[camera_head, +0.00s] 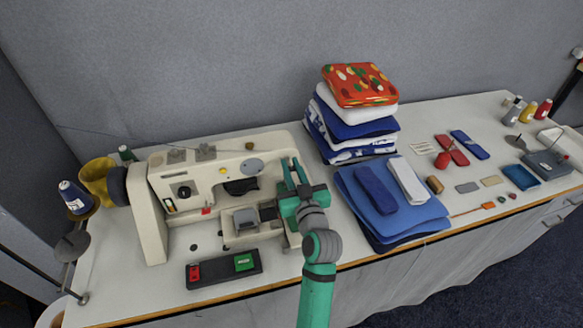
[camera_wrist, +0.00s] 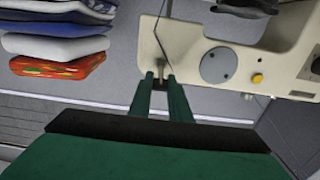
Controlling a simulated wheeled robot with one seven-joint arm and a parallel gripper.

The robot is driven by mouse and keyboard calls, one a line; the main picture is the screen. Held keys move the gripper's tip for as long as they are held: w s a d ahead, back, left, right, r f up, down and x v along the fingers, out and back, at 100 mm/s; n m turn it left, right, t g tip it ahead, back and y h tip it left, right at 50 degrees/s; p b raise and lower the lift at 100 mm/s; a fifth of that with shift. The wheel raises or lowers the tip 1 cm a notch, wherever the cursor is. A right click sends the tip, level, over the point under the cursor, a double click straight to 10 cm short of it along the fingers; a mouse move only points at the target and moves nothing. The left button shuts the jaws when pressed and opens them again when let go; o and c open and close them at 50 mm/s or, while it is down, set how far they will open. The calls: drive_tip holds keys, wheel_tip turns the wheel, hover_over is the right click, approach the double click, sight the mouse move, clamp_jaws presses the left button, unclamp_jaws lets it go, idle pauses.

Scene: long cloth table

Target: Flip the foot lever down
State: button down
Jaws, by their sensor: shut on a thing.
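A cream sewing machine (camera_head: 220,175) stands at the left of the table. My green gripper (camera_head: 290,163) is at the right end of its head. In the head view the lever is hidden by my gripper.
A dark box with red and green buttons (camera_head: 224,268) lies in front of the machine. A stack of folded cloth (camera_head: 352,125) and blue folded cloths (camera_head: 395,215) are close on my gripper's right. Small sewing items lie farther right on the table.

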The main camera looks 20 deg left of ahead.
drive_tip(key=shift+f, duration=0.15)
drive_tip(key=shift+s+a+f+t+y, duration=0.2)
drive_tip(key=shift+f+t+y, duration=0.25)
drive_tip(key=shift+t+y, duration=0.45)
drive_tip(key=shift+d+f+t, duration=0.15)
drive_tip(key=shift+t, duration=0.15)
drive_tip(key=c, duration=1.6)
unclamp_jaws()
drive_tip(key=shift+c, duration=0.2)
drive_tip(key=shift+d, duration=0.15)
drive_tip(key=v, duration=1)
drive_tip(key=shift+s, duration=0.25)
